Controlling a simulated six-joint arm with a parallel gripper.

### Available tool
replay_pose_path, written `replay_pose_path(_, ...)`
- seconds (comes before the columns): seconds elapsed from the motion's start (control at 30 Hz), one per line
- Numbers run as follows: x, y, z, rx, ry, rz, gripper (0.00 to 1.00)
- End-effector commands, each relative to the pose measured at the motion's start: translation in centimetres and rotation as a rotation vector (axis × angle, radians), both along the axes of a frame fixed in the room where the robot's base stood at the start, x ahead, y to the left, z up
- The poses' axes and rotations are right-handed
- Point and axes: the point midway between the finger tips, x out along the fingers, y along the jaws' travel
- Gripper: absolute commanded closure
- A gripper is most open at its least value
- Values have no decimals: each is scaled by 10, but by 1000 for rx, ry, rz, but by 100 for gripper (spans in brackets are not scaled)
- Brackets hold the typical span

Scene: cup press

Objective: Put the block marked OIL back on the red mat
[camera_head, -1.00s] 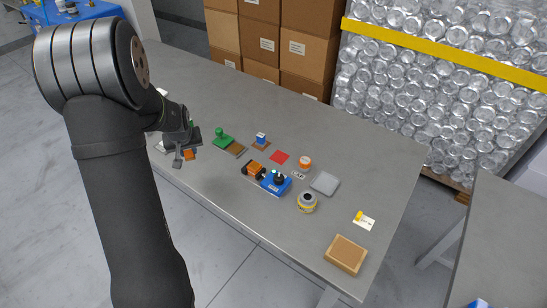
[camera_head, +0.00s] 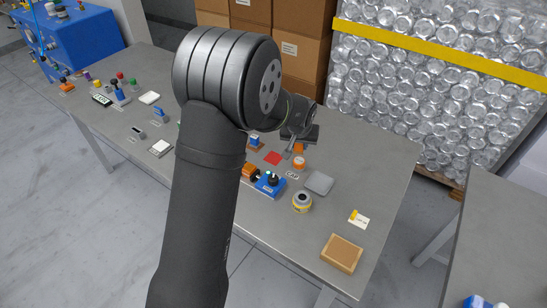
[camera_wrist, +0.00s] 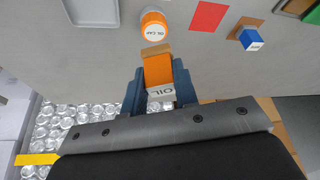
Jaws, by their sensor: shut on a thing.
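My gripper (camera_wrist: 157,82) is shut on the orange block marked OIL (camera_wrist: 158,70), which sits between its two dark blue fingers in the wrist view. The block also shows as a small orange shape (camera_head: 299,147) below my gripper (camera_head: 293,150) in the head view. The bare red mat (camera_head: 272,158) lies on the grey table, left of the gripper and nearer the camera. In the wrist view the red mat (camera_wrist: 208,15) is at the top, right of and beyond the block. The block appears to be held above the table.
The orange-and-white oil cap (camera_wrist: 154,24) stands close to the block; it also shows in the head view (camera_head: 298,163). A blue block (camera_wrist: 252,39) sits on a brown mat beside the red mat. A blue device (camera_head: 269,186) and a grey pad (camera_head: 319,183) are nearer.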

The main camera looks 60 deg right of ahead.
Motion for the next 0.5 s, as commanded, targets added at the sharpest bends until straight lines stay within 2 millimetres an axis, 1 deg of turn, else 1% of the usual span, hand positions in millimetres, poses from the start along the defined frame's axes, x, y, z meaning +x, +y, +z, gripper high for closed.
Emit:
replay_pose_path(0.07,4,-2,-5,2,1,-1,92)
replay_pose_path(0.13,16,-3,-12,3,1,0,92)
replay_pose_path(0.4,78,-11,-50,3,2,1,92)
replay_pose_path(0.5,95,-14,-60,2,1,0,92)
